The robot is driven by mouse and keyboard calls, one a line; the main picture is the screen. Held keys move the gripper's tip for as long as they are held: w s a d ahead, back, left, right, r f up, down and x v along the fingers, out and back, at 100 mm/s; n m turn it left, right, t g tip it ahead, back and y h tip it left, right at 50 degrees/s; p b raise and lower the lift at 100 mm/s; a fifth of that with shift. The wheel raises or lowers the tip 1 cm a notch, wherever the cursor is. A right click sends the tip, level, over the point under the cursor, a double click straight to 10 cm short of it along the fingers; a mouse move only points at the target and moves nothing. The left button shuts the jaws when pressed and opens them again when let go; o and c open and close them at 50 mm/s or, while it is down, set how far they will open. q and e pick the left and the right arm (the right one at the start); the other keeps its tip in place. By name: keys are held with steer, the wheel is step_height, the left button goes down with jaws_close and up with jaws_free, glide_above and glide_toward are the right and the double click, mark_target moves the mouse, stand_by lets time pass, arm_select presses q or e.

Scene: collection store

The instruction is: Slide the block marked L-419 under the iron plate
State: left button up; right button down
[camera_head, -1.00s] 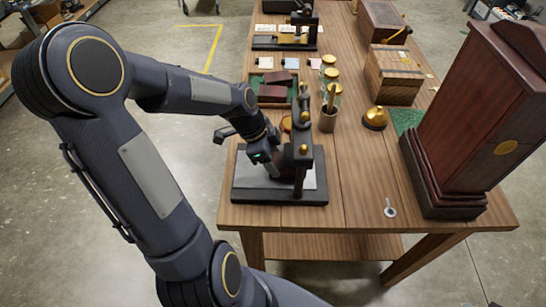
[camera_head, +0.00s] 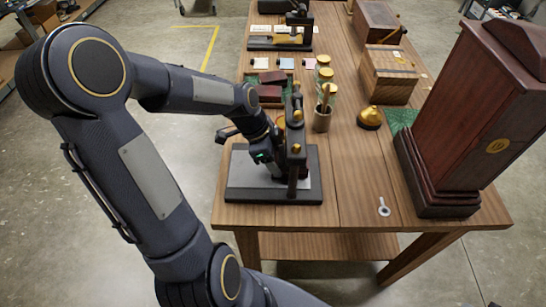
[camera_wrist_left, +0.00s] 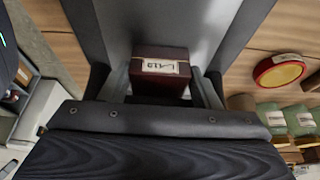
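The block marked L-419 (camera_wrist_left: 160,74) is dark red-brown with a white label. In the left wrist view it sits between the two fingers of my left gripper (camera_wrist_left: 162,88), which look shut on its sides. In the head view the left gripper (camera_head: 272,170) is low over the pale bed of a black press (camera_head: 238,188), just left of its dark upright (camera_head: 297,150) with brass knobs. The block is mostly hidden there by the gripper and upright. The iron plate cannot be told apart clearly from the press. My right gripper is not in view.
A brass bell (camera_head: 369,118), a cup of tools (camera_head: 322,122) and a tall red-brown cabinet (camera_head: 465,110) stand to the right. Dark red blocks (camera_head: 270,93) lie in a green tray behind the press. A small metal ring-ended piece (camera_head: 384,207) lies on clear tabletop at front right.

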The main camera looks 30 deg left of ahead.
arm_select(q)
steer(key=o, duration=0.3)
steer(key=shift+w+d, duration=0.25)
steer(key=shift+d, duration=0.15)
steer(key=shift+s, duration=0.1)
steer(key=v, duration=0.8)
steer(key=shift+a, duration=0.4)
steer(key=shift+f, duration=0.2)
